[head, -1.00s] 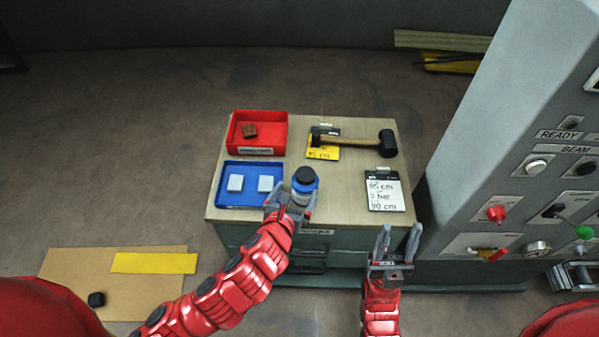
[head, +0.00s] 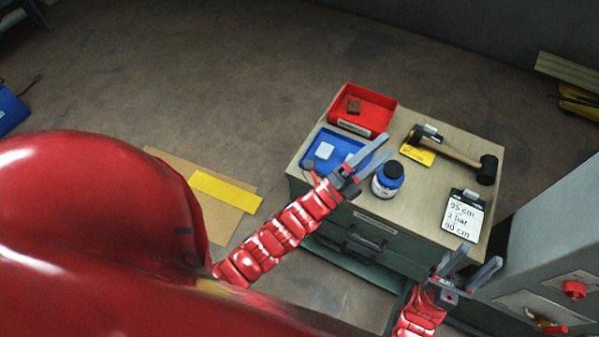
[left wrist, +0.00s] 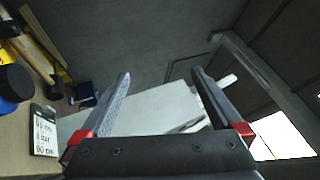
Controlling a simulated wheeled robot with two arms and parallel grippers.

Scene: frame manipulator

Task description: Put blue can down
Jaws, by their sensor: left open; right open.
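The blue can (head: 387,181), with a black lid and a white label, stands upright on the cabinet top near its front edge. My left gripper (head: 368,158) is open and empty, to the left of the can and over the blue tray in the head view. In the left wrist view the can's black lid and blue side (left wrist: 14,84) show at the left edge, outside the open fingers (left wrist: 160,88). My right gripper (head: 474,264) is open and empty in front of the cabinet's right front corner.
The cabinet top (head: 418,213) also bears a red tray (head: 389,101), a blue tray (head: 309,154) with light blocks, a mallet (head: 458,153), a yellow card (head: 417,154) and a clipboard (head: 463,216). A grey control panel (head: 560,240) stands close on the right.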

